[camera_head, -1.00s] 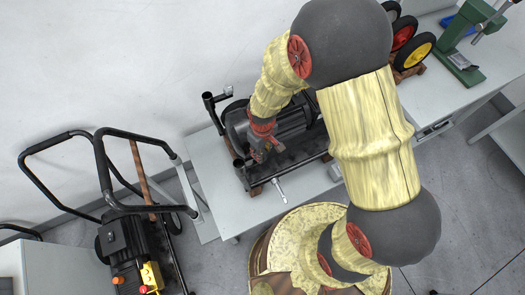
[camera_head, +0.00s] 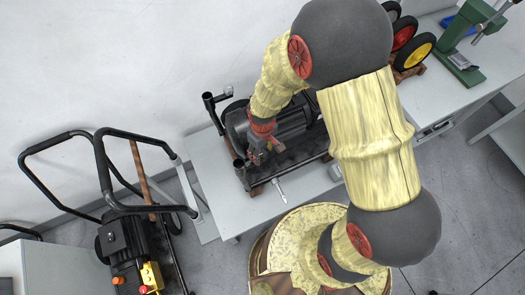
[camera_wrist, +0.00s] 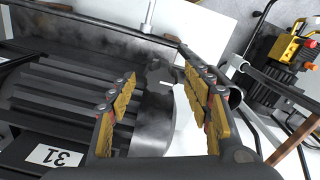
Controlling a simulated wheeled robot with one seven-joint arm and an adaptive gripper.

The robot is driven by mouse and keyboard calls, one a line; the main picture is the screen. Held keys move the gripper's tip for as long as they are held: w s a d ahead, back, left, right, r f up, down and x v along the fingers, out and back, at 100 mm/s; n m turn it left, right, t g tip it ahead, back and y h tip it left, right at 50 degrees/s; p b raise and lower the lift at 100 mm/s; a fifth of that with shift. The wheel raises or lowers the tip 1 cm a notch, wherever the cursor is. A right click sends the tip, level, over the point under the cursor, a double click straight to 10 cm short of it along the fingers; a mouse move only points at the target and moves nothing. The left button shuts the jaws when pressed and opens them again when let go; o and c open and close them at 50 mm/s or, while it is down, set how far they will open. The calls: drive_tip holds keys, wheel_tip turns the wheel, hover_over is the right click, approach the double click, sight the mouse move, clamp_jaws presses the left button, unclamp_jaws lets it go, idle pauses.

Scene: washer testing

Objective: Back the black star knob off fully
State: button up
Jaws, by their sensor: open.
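I cannot make out the black star knob for certain in either view. My gripper (camera_head: 262,152) is at the left end of a dark ribbed motor (camera_head: 292,120) on the bench. In the wrist view my gripper (camera_wrist: 157,63) is open, its yellow-padded fingers apart on either side of a smooth dark grey rounded part (camera_wrist: 154,118) at the motor's end. No held object shows between the pads.
Black upright tubes (camera_head: 208,100) stand beside the motor. A light metal lever (camera_head: 281,189) lies at the bench's (camera_head: 207,160) front edge. A black-framed cart (camera_head: 105,170) stands on the floor at left. Wheels (camera_head: 414,50) and a green press (camera_head: 464,50) sit at the back right.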

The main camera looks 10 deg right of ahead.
sight(263, 154)
wheel_tip(263, 154, up, 12)
idle(0.5)
idle(0.5)
drive_tip(key=s+d+r+m+t+b, duration=0.5)
drive_tip(key=s+d+r+m+b, duration=0.2)
drive_tip(key=s+d+r+b, duration=0.4)
drive_tip(key=shift+s+d+r+t+b, duration=0.25)
drive_tip(key=shift+s+r+t+b, duration=0.1)
drive_tip(key=shift+r+b, duration=0.45)
